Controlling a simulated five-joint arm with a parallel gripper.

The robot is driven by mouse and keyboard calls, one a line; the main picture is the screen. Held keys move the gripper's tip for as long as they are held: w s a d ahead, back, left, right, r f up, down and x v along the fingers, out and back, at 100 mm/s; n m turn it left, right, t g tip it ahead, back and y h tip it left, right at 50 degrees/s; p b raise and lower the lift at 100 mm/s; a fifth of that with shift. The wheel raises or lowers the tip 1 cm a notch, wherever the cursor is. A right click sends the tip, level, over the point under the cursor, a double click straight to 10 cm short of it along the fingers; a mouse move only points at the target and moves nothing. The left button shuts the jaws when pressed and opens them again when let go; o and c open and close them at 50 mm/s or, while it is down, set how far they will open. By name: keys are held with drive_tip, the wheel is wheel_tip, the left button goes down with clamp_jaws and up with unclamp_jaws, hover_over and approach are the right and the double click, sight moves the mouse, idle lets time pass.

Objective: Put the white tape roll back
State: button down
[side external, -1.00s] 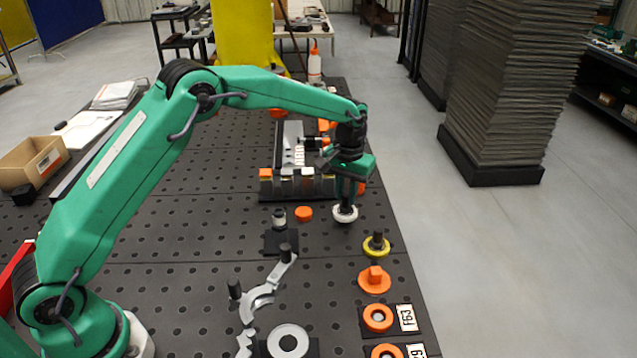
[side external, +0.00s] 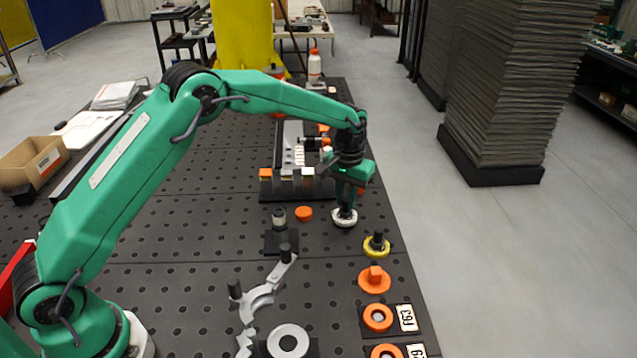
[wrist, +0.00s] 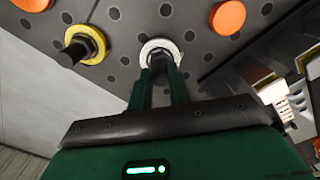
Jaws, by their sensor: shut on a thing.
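The white tape roll (side external: 344,218) is a small white ring near the right edge of the perforated black table. My gripper (side external: 345,207) points down from above and is shut on it. In the wrist view the roll (wrist: 160,50) shows beyond the tips of my two green fingers (wrist: 159,66), with a dark grey centre. The fingers hide part of the roll. I cannot tell whether it touches the table. A yellow ring (side external: 376,246) sits around a dark post, just nearer the camera; it also shows in the wrist view (wrist: 85,44).
An orange knob piece (side external: 374,280) and orange rings (side external: 378,318) with label plates line the right edge. An orange disc (side external: 304,214) lies left of the roll. A rack of small blocks (side external: 290,188) stands behind it. Grey clamp parts (side external: 265,295) lie in front.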

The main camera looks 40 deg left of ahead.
drive_tip(key=shift+f, duration=0.5)
idle(0.3)
drive_tip(key=c, duration=1)
unclamp_jaws()
drive_tip(key=shift+r, duration=0.1)
drive_tip(key=shift+r, duration=1.4)
drive_tip(key=shift+r, duration=1.95)
drive_tip(key=shift+r, duration=0.15)
